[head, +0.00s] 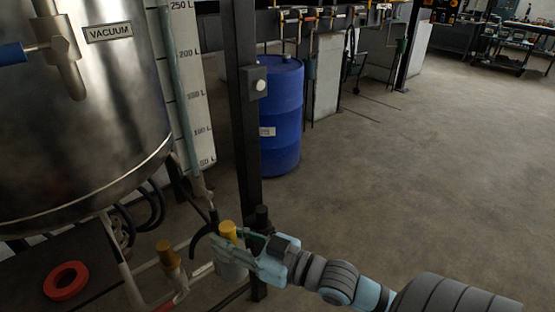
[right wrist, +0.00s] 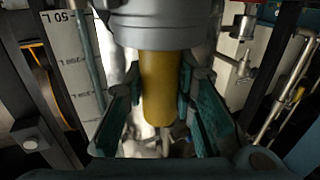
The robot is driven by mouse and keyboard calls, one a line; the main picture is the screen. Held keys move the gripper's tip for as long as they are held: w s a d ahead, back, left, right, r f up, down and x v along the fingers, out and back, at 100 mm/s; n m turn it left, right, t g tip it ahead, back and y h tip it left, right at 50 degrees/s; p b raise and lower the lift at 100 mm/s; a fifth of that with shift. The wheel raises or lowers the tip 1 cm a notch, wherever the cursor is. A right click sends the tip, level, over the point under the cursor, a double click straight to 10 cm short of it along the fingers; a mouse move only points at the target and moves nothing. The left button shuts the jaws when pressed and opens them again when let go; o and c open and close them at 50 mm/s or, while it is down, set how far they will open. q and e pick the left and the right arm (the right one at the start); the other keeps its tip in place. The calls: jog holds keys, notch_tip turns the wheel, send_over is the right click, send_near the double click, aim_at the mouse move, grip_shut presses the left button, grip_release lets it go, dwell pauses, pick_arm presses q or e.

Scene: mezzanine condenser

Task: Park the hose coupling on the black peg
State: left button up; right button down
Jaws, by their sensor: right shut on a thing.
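The hose coupling, with a yellow barrel (head: 228,231) and a grey collar, is between the fingers of my right gripper (head: 240,247). In the head view the yellow end points up and a grey part shows below the fingers. In the right wrist view the barrel (right wrist: 160,88) sits between the two green fingers, with the grey collar (right wrist: 170,22) at the top of the picture. A short black peg (head: 263,217) stands just behind and right of the gripper, by the dark post; the coupling is apart from it. My left gripper is out of view.
A steel vessel (head: 80,120) fills the left, with a level scale (head: 190,90) beside it. A dark post (head: 248,150) rises behind the gripper. A brass-topped fitting (head: 167,255) and a red ring (head: 67,281) are lower left. A blue drum (head: 283,110) stands behind; floor on the right is clear.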

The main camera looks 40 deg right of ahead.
jog(key=w+d+m+h, duration=0.4)
jog(key=w+d+h, duration=0.2)
jog(key=w+d, duration=0.2)
jog(key=w+d+m+h+b, duration=0.1)
jog(key=w+d+m+h, duration=0.2)
jog(key=d, duration=1)
jog(key=w+f+h, duration=0.1)
jog(key=w+h, duration=0.2)
jog(key=w, duration=0.2)
jog(key=shift+w+m+t, duration=0.15)
jog(key=shift+m+t, duration=0.25)
jog(key=shift+a, duration=0.1)
notch_tip(320, 180, down, 6)
jog(key=b, duration=0.5)
jog(key=shift+r, duration=0.15)
